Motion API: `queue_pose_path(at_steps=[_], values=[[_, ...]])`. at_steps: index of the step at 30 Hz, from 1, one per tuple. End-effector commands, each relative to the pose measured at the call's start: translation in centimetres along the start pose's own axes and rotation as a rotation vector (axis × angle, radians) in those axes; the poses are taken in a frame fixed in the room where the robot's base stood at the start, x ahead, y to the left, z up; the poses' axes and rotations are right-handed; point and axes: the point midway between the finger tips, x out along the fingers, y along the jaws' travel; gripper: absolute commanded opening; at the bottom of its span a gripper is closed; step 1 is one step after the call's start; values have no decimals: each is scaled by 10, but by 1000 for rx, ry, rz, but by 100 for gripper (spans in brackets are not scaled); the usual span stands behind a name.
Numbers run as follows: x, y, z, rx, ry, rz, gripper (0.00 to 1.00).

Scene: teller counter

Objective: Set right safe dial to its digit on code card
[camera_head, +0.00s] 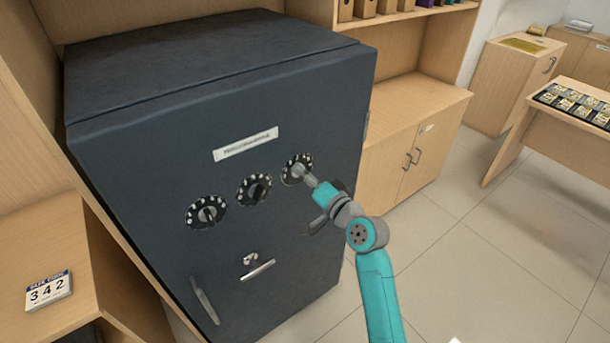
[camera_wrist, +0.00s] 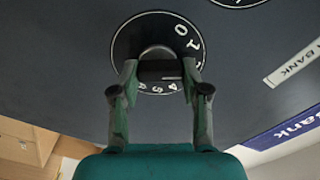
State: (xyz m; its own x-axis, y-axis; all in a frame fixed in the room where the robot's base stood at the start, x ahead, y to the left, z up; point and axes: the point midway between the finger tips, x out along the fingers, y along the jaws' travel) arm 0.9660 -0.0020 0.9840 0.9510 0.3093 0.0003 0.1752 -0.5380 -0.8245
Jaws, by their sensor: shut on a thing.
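The dark safe (camera_head: 200,120) carries three round black dials in a row on its front. The right dial (camera_head: 290,163) has white marks around its rim. My gripper (camera_head: 303,173) is at this dial, its fingers shut on the knob. In the wrist view, my gripper (camera_wrist: 160,73) has one finger on each side of the right dial's knob (camera_wrist: 158,52). White digits show on the dial ring, 0 and 1 at upper right and 4, 5, 6 below; the fingers hide others. I cannot tell which digit is set. The code card (camera_head: 48,291) reads 3 4 2.
The middle dial (camera_head: 254,190) and left dial (camera_head: 206,213) sit close by. A handle (camera_head: 258,269) and a long pull (camera_head: 205,300) are lower on the safe. A wooden cabinet (camera_head: 400,130) stands right of the safe. The tiled floor (camera_head: 480,240) at right is clear.

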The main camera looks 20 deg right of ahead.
Motion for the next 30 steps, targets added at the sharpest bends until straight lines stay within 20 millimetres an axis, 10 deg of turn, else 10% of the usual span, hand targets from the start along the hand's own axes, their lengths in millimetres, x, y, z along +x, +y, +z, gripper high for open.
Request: queue_pose_path(at_steps=[21, 22, 24, 30], values=[[0, 1, 0, 79, 0, 2, 11], [0, 1, 0, 79, 0, 2, 48], [0, 1, 0, 78, 0, 2, 66], [0, 1, 0, 78, 0, 1, 71]])
